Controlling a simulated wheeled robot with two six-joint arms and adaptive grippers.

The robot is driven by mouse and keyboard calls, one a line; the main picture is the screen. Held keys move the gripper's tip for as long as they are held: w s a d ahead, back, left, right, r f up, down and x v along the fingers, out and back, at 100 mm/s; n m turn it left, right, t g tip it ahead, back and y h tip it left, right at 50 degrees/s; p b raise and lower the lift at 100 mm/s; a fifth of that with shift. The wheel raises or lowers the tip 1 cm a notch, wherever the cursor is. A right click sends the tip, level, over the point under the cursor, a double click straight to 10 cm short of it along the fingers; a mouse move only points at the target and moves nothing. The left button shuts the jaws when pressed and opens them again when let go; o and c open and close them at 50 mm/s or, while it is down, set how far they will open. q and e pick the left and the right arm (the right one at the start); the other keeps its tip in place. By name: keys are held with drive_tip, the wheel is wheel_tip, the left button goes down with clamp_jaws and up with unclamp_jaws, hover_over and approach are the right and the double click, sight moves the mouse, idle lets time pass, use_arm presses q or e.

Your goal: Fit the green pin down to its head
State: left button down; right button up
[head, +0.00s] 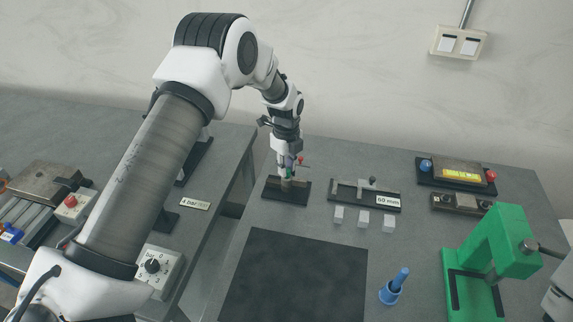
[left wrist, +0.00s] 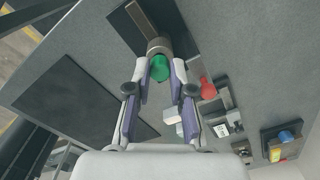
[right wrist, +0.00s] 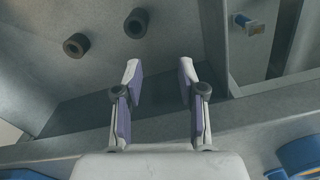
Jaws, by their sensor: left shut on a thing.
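The green pin (left wrist: 160,66) shows between my left fingertips in the left wrist view, at the mouth of a round metal holder (left wrist: 158,46). My left gripper (left wrist: 161,75) is shut on it. I cannot tell how deep the pin sits. In the head view my left gripper (head: 287,170) points down over the holder (head: 287,184), which stands on a dark base (head: 272,195), and the fingers mostly hide the pin. My right gripper (right wrist: 160,80) is open and empty in the right wrist view.
A red knob (left wrist: 207,88) stands close beside the left fingers. Right of the base are a slide fixture (head: 350,192) and several white cubes (head: 363,217). A black mat (head: 292,280), a blue pin in its cup (head: 392,293) and a green press (head: 510,240) are nearer.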

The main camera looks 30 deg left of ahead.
use_arm(q)
drive_tip(key=shift+f, duration=0.25)
drive_tip(key=c, duration=0.9)
unclamp_jaws()
drive_tip(key=shift+c, duration=0.2)
wheel_tip(320, 180, up, 8)
